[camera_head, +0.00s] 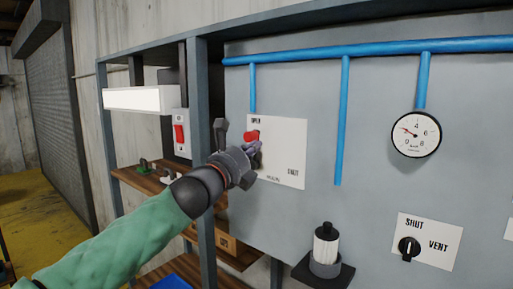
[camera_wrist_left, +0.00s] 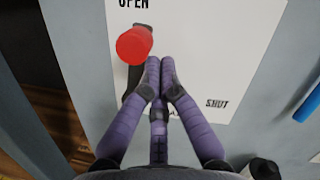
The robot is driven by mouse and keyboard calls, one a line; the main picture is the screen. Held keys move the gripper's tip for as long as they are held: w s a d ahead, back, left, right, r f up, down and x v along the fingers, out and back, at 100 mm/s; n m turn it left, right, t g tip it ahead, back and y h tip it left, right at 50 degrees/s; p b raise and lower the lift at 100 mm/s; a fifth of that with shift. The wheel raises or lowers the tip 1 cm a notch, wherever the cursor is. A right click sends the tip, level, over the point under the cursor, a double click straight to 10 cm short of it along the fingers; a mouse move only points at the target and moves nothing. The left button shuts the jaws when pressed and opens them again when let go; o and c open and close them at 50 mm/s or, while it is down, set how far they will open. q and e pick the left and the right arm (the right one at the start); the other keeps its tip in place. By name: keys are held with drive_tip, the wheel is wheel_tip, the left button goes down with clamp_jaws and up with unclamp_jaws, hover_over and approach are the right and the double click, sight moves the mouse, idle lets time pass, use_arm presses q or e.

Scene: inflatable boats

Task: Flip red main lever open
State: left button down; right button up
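The red main lever has a round red knob (camera_wrist_left: 135,45) on a dark shaft, in front of a white plate (camera_head: 290,150) marked OPEN at the upper left and SHUT at the lower right. The knob also shows in the head view (camera_head: 251,135), just below the word OPEN. My left gripper (camera_wrist_left: 160,68) has its fingers drawn together, with the tips just right of and below the knob, beside the shaft. Nothing shows between the fingertips. Whether they touch the lever I cannot tell. The lower shaft is partly hidden by the fingers. My right gripper is not in view.
Blue pipes (camera_head: 345,120) run across the grey panel. A pressure gauge (camera_head: 415,134) and a SHUT/VENT knob (camera_head: 409,248) are on the right. A black and white fitting (camera_head: 326,245) stands on a bracket below. A grey frame post (camera_head: 203,100) and wooden shelves are left of the panel.

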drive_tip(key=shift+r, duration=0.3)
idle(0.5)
